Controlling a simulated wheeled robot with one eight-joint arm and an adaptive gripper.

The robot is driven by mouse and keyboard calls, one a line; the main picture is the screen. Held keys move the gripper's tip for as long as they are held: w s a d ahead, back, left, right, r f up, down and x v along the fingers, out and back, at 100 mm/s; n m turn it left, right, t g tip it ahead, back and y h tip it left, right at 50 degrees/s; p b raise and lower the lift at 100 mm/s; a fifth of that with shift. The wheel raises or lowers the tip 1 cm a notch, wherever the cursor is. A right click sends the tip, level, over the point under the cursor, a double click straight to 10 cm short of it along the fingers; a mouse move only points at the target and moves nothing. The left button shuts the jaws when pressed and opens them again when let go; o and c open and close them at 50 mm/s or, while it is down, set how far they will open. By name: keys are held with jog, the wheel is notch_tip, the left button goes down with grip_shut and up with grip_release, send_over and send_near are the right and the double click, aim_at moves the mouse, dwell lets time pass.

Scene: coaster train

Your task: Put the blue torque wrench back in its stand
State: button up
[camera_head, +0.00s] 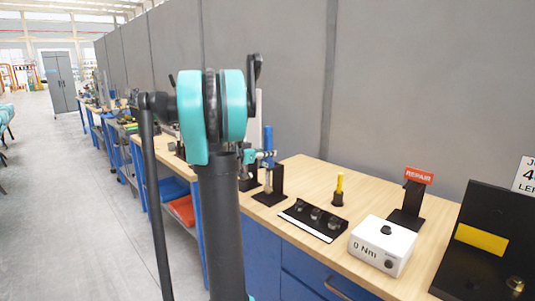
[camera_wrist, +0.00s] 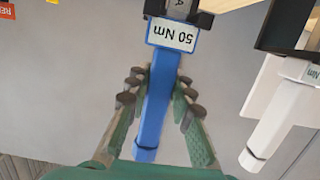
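The blue torque wrench (camera_wrist: 158,105) has a blue handle and a white "50 Nm" label. In the wrist view, which is upside down, its labelled end overlaps a black stand (camera_wrist: 205,20) marked "A"; I cannot tell whether it is fully seated. My gripper (camera_wrist: 163,80) has its fingers on both sides of the blue handle and appears closed on it. In the head view, the handle (camera_head: 268,137) stands upright above my teal gripper (camera_head: 266,156), over a black stand (camera_head: 277,183) on the bench.
A white-handled wrench (camera_wrist: 275,125) is close beside, in the wrist view. On the wooden bench (camera_head: 310,173) are a black tray (camera_head: 300,207), a yellow-handled tool (camera_head: 339,187), a white "0 Nm" box (camera_head: 365,252) and a red "REPAIR" sign (camera_head: 419,176). A grey wall (camera_head: 285,80) stands behind.

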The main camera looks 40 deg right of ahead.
jog(key=o, duration=0.5)
jog(key=shift+c, duration=0.2)
jog(key=shift+a, duration=0.15)
